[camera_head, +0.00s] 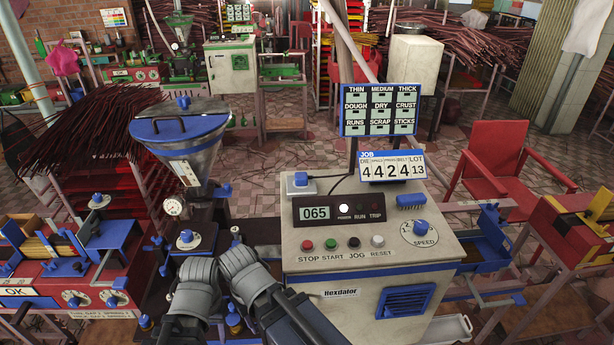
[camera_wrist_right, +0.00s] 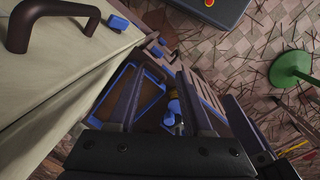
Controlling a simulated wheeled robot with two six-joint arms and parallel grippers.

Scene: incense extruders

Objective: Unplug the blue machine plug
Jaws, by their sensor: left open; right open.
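A blue and white plug (camera_head: 300,182) sits on the back left of the cream machine's (camera_head: 330,262) top. A black cable runs from it to the right, behind the display. The plug looks seated on the panel; its pins are hidden. My left gripper (camera_head: 220,264) is left of the machine front and below the plug, apart from it. Its fingers are hard to make out among my grey arm parts. My right gripper (camera_wrist_right: 163,90) is open and empty in the right wrist view, its two dark fingers above blue-trimmed machinery.
A metal hopper with a blue lid (camera_head: 185,140) stands left of the plug. A job sign (camera_head: 392,167) and a label board (camera_head: 380,109) rise behind the machine. A red chair (camera_head: 500,170) is at right. In the right wrist view, a brown handle (camera_wrist_right: 88,14) is upper left.

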